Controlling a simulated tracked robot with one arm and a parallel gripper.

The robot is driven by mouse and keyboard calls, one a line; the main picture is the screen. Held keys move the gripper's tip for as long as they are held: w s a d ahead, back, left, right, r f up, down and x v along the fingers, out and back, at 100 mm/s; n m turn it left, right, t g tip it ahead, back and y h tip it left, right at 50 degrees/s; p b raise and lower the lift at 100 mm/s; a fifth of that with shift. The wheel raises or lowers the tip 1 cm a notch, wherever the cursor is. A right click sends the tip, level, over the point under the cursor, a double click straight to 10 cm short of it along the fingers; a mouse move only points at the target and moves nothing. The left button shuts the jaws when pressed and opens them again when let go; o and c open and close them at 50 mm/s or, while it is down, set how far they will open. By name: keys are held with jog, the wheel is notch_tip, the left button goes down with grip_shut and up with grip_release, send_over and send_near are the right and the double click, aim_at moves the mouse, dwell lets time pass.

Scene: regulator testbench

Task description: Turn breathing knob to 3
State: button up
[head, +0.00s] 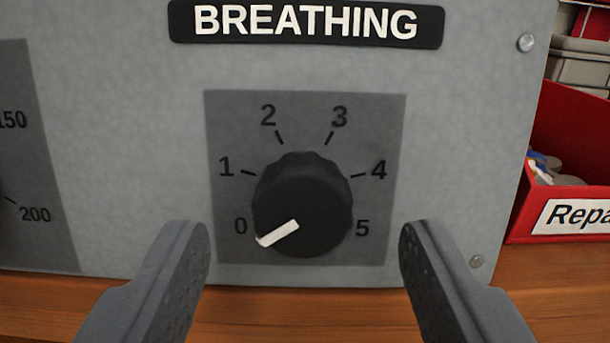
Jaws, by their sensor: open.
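The breathing knob (306,200) is black and round with a scalloped edge. It sits on a dark grey square (370,115) marked 0 to 5, under a black BREATHING label (306,22). Its white pointer (278,233) points to the lower left, at 0. The 3 mark (339,117) is at the upper right of the knob. My gripper (306,235) is open and empty. One finger is left of the knob and the other right of it, both apart from it in the picture. How far the fingertips are from the panel I cannot tell.
The grey panel (470,150) stands on a wooden surface (300,310). Part of another dial (30,160), marked 150 and 200, is at the left edge. A red bin (565,130) with a partly visible label stands right of the panel. The panel around the knob is clear.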

jog(key=shift+w, duration=1.05)
jog(key=c, duration=1)
jog(key=shift+a, duration=0.15)
